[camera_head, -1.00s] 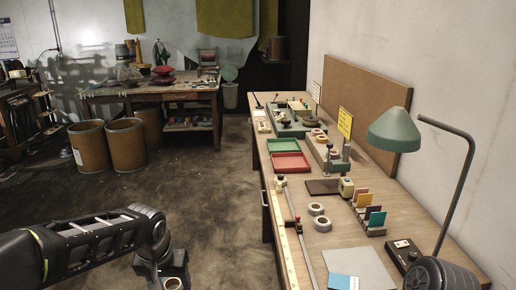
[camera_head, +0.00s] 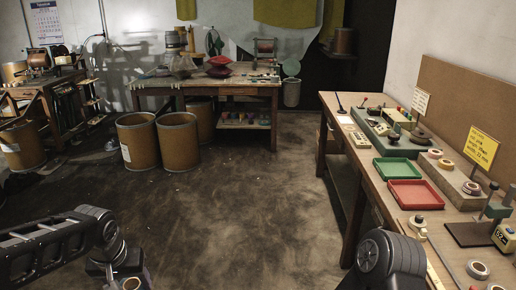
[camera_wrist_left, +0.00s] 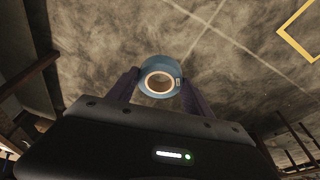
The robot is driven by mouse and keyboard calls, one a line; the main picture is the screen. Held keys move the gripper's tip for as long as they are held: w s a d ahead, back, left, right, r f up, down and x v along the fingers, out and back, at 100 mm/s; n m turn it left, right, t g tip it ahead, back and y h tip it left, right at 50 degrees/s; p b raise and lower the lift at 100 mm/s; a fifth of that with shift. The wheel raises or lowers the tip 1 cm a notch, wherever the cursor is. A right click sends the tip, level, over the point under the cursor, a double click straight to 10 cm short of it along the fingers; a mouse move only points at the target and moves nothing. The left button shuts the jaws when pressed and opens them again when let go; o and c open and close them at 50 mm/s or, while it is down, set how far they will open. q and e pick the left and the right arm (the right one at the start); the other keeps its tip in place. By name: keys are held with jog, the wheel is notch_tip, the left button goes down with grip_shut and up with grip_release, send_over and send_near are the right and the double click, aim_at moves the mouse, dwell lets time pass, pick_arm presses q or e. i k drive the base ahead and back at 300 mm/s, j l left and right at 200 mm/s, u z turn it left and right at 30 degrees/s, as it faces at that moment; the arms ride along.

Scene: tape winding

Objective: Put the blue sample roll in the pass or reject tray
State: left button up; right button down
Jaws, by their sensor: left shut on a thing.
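The blue sample roll (camera_wrist_left: 163,63) is a ring of blue tape with a pale core. It is held between the fingers of my left gripper (camera_wrist_left: 158,88), which is shut on it. In the head view the left gripper (camera_head: 128,282) is low at the left, over the floor, with the roll's pale ring partly cut off at the bottom edge. The green tray (camera_head: 398,171) and the red tray (camera_head: 417,194) lie empty on the right-hand bench, far to the right of the left gripper. My right arm shows at the bottom right, but its gripper is out of frame.
The long wooden bench (camera_head: 372,183) runs along the right wall. A yellow sign (camera_head: 481,148), a white sign (camera_head: 420,101) and white tape rolls (camera_head: 477,269) are on it. Brown drums (camera_head: 138,139) and a back table (camera_head: 205,91) stand behind open floor (camera_head: 245,215).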

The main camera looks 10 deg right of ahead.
aim_at(397, 172)
jog(key=i+z, duration=0.4)
jog(key=i+j+z, duration=0.1)
jog(key=i+z, duration=0.3)
jog(key=i+j+z, duration=0.25)
jog(key=z, duration=0.2)
jog(key=i+j+z, duration=0.6)
jog(key=z, duration=0.2)
jog(key=i+j+z, duration=0.2)
jog(key=z, duration=0.2)
jog(key=i+j+z, duration=0.15)
jog(key=j+z, duration=0.65)
jog(key=i+j+z, duration=0.1)
jog(key=j+z, duration=0.7)
